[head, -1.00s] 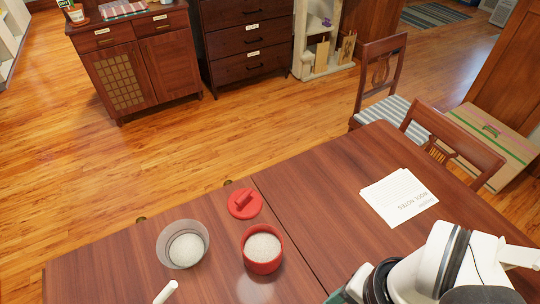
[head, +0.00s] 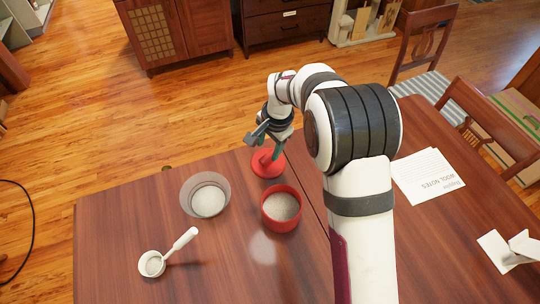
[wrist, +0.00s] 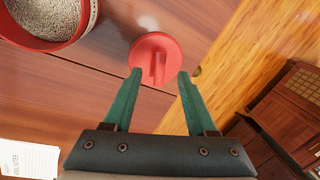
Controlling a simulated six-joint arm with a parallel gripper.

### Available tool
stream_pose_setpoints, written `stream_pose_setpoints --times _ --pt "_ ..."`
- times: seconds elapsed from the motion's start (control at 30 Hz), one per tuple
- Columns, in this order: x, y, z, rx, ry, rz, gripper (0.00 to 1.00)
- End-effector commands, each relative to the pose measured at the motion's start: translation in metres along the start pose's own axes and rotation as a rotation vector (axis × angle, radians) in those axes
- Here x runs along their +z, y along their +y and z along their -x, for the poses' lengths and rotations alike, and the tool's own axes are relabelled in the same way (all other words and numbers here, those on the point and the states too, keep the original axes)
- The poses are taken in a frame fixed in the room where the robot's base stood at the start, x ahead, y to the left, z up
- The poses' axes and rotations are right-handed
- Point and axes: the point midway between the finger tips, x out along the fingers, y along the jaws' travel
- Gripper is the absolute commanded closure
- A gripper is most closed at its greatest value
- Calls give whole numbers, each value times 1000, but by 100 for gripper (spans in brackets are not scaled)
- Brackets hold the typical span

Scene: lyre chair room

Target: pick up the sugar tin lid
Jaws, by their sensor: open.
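The sugar tin lid (head: 268,164) is a round red disc with a raised bar handle. It lies on the wooden table near its far edge, just behind the open red tin (head: 281,208) of pale grains. In the wrist view the lid (wrist: 155,59) lies just beyond my gripper's tips, its handle lined up between the two green fingers. My gripper (wrist: 158,73) is open and empty. In the head view my gripper (head: 277,150) is over the lid and partly covers it; whether it touches the handle is unclear.
A clear bowl (head: 187,203) of white grains stands left of the tin. A white scoop (head: 170,253) lies at the front left. A sheet of wool notes (head: 427,174) lies at the right. Two chairs (head: 503,122) stand along the table's right side.

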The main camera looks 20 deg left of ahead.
Motion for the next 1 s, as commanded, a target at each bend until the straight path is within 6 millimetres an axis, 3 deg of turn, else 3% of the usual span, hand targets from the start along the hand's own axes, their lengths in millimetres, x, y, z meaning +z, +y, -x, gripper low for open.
stream_pose_setpoints --times 0.3,0.57,0.87,1.0 --pt "-8 -1 -52 1 0 0 43" --pt "-8 -1 -56 0 1 0 45" --pt "-8 -1 -56 0 1 0 99" --pt "-8 -1 -56 0 1 0 100"
